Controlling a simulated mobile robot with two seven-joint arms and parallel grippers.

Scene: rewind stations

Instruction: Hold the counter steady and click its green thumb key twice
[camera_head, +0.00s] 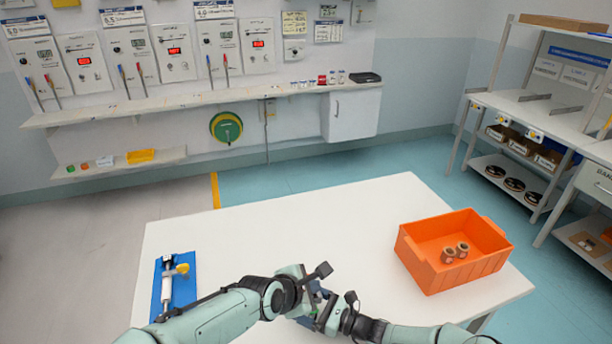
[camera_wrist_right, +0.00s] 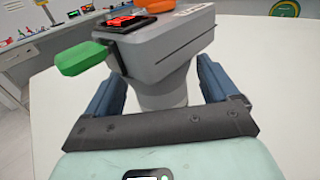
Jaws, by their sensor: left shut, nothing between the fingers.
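The counter (camera_wrist_right: 165,45) is a grey boxy unit with a rounded lower stem, a lit red display on top and a green thumb key (camera_wrist_right: 84,58) sticking out to the left. An orange part shows at its top edge, cut off by the frame. My right gripper (camera_wrist_right: 160,70) has its blue fingers on either side of the counter, closed around it; the contact faces are hidden. In the head view, my left gripper (camera_head: 317,298) is shut and empty, close by my right gripper at the table's near edge. The two grippers mostly hide the counter there.
The white table (camera_head: 270,230) is bare in its middle. An orange bin (camera_head: 425,268) holding two brown rolls stands at the right. A blue board (camera_head: 183,289) with a metal cylinder and yellow knob lies at the left. Wall stations and shelves stand beyond.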

